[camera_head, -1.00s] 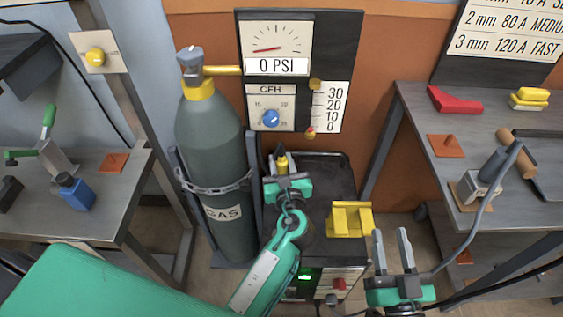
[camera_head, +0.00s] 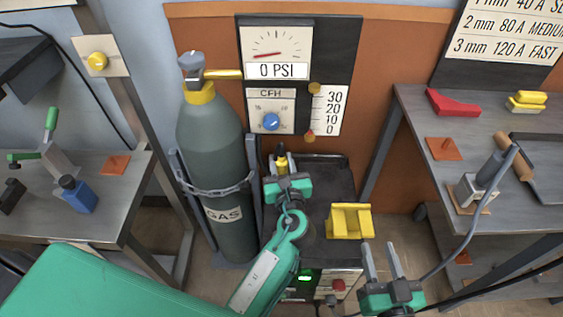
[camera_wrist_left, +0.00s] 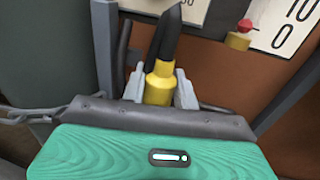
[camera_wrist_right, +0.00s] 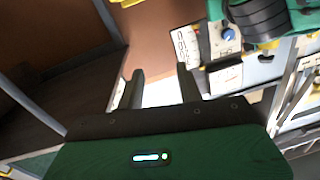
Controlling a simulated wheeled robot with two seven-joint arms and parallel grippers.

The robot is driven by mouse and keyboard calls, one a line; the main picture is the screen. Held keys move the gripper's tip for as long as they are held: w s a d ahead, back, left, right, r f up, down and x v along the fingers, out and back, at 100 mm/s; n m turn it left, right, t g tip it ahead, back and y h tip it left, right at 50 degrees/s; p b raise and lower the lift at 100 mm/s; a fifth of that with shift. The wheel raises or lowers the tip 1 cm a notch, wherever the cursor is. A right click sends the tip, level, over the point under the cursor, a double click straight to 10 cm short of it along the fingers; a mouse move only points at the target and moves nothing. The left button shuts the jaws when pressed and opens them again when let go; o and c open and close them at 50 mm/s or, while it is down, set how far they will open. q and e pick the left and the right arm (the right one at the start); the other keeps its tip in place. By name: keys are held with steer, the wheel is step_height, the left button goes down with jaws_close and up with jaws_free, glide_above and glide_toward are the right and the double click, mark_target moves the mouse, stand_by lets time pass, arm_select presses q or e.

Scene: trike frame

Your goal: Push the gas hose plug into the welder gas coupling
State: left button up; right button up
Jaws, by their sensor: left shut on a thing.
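My left gripper (camera_head: 282,168) is shut on the gas hose plug, over the rear part of the welder cart. The plug (camera_wrist_left: 158,84) is a yellow fitting with a dark hose or tip rising from it in the left wrist view; it sits between the grey fingers. The welder (camera_head: 325,172) is a dark box with a green-lit front panel. I cannot make out the gas coupling; the left arm covers part of the welder. My right gripper (camera_head: 382,262) is open and empty, in front of the welder to the right.
A grey gas cylinder (camera_head: 212,140) chained in a rack stands left of the welder. A yellow bracket (camera_head: 348,222) sits on the welder top. A gauge panel (camera_head: 335,40) is behind. Benches flank both sides; a grey cable (camera_head: 455,250) hangs at the right.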

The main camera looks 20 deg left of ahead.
mark_target(281, 155)
arm_select(q)
steer(key=shift+r+p, duration=0.5)
steer(key=shift+p, duration=0.05)
steer(key=shift+r+p, duration=0.35)
steer(key=shift+p, duration=0.05)
arm_select(e)
steer(key=shift+s+f+g, duration=1.85)
steer(key=shift+f+g, duration=0.35)
steer(key=shift+f, duration=0.9)
arm_select(q)
steer(key=shift+r, duration=0.1)
steer(key=shift+r+p, duration=0.65)
steer(key=shift+p, duration=0.25)
steer(key=shift+r+p, duration=0.6)
steer(key=shift+p, duration=0.05)
arm_select(e)
steer(key=shift+s+d+f+g+h, duration=0.1)
steer(key=shift+s+d+g+h, duration=0.2)
steer(key=shift+d+g+h, duration=0.4)
steer(key=shift+s+d+f+g+h, duration=0.1)
steer(key=shift+s+d+g+h, duration=0.3)
steer(key=shift+d+g, duration=0.5)
steer(key=shift+s+d+f+g+h, duration=0.1)
steer(key=shift+s+d+g+h, duration=0.1)
steer(key=shift+d+g+h, duration=0.65)
steer(key=shift+d+t+y, duration=0.2)
steer(key=shift+t+y, duration=0.05)
